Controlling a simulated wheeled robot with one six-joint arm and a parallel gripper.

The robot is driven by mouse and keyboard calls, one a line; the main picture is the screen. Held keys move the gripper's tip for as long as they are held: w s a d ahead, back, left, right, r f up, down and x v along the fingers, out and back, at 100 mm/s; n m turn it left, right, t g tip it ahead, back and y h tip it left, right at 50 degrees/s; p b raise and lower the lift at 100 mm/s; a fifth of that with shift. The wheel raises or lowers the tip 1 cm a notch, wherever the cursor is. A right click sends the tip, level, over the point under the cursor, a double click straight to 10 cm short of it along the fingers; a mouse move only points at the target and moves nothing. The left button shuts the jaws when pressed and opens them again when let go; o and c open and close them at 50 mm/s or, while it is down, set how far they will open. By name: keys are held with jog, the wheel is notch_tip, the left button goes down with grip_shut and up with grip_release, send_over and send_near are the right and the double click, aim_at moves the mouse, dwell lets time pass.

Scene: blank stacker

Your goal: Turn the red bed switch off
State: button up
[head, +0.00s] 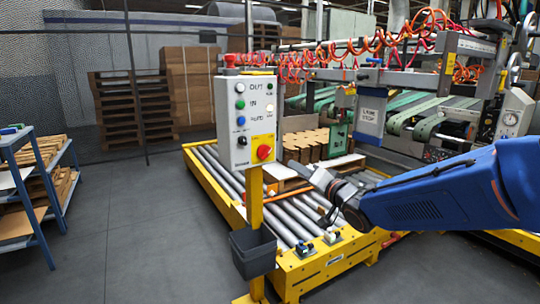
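The red rotary switch (264,152) sits on a yellow plate at the lower right of a grey control box (230,125). The box is upright on a yellow post (255,200). The switch is in full view, but its exact setting is too small to read. My gripper (293,178) is right of and slightly below the switch, apart from it, at the end of my blue arm. It points left toward the post. Its fingers are small and blend with the rollers behind, so I cannot tell how far apart they are.
A red mushroom button (230,61) tops the box, with several round buttons on its face. A grey bin (253,252) hangs on the post. A yellow-framed roller conveyor (330,262) lies behind it. A blue rack (38,185) stands left; the floor (140,225) between is clear.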

aim_at(269, 152)
jog(key=x, duration=1.7)
jog(key=shift+w+a+r, duration=0.1)
jog(key=shift+a+r, duration=0.15)
jog(key=shift+a, duration=0.2)
jog(key=shift+c, duration=0.7)
grip_shut()
